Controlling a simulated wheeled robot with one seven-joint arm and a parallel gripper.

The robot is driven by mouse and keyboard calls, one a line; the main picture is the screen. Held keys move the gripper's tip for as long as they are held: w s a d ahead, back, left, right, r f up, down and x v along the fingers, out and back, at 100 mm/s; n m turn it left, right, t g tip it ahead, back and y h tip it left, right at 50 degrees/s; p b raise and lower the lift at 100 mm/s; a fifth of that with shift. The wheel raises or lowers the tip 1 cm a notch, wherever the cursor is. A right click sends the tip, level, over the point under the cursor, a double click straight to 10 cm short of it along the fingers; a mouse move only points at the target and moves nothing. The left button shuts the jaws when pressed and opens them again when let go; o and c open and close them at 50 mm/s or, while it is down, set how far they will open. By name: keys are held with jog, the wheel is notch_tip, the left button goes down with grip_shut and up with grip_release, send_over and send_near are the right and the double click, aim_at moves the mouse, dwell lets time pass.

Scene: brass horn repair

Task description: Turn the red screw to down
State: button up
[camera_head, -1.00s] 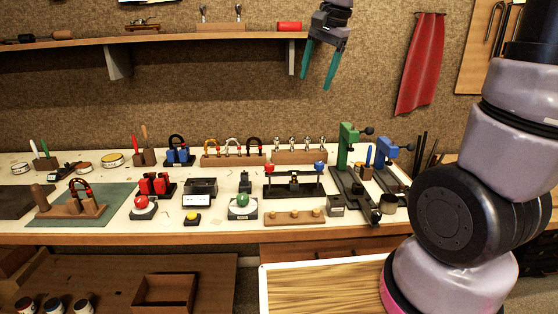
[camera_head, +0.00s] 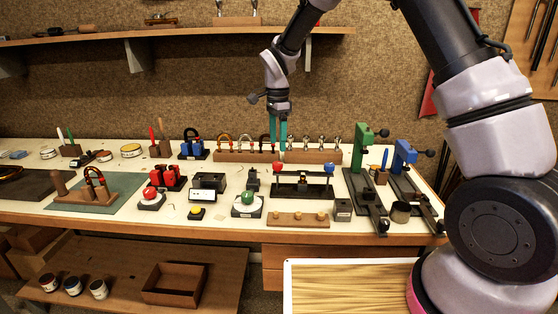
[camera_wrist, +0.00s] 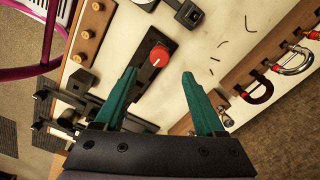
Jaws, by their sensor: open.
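The red screw (camera_head: 276,167) is a round red knob at the left end of a black fixture (camera_head: 301,190) on the bench. In the wrist view the red screw (camera_wrist: 159,55) is seen from above with a small pale mark on it. The blue screw (camera_head: 328,168) is at the fixture's right end; I cannot make it out in the wrist view. My gripper (camera_head: 281,148) points down above and behind the fixture. In the wrist view its teal fingers (camera_wrist: 159,73) are open and empty, apart on either side of the red screw's line, not touching it.
A wooden block with metal pieces (camera_head: 312,156) and a block with shackle-shaped pieces (camera_head: 232,155) stand behind. A green clamp (camera_head: 360,150) and a blue clamp (camera_head: 402,157) stand at right. A green button (camera_head: 247,198) and a pegged wooden strip (camera_head: 297,219) lie in front.

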aim_at(278, 163)
notch_tip(278, 163, down, 7)
jog(key=shift+f, duration=0.2)
grip_shut()
